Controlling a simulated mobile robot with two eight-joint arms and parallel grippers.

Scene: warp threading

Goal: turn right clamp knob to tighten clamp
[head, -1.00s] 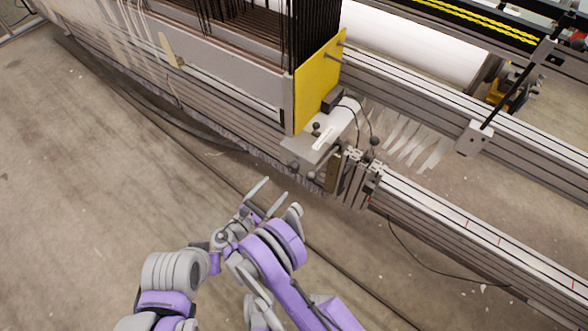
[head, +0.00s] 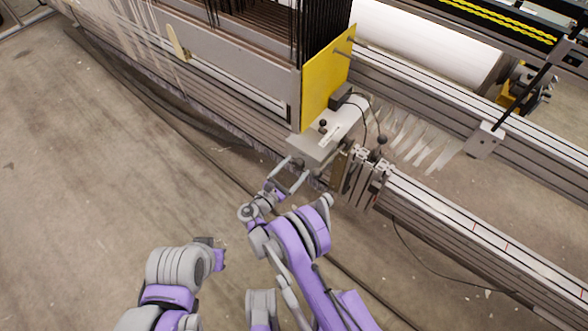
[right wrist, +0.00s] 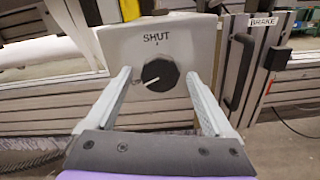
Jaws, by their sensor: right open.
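The clamp knob (right wrist: 160,74) is round and black with a pale mark. It sits on a light grey plate (right wrist: 180,42) lettered "SHUT" in the right wrist view. My right gripper (right wrist: 158,76) is open, with one finger on each side of the knob and a visible gap on both sides. In the head view my right gripper (head: 297,167) is at the near end of the grey clamp block (head: 318,147), below the yellow plate. The knob's face is not seen there. Of my left arm only links show; its gripper is not in view.
A yellow plate (head: 326,80) stands behind the clamp block. A grey rail (head: 470,225) runs to the right, with brackets (head: 365,178) beside the clamp. In the right wrist view a black handle (right wrist: 240,70) stands right of the plate, near a "BRAKE" label. Open floor lies left.

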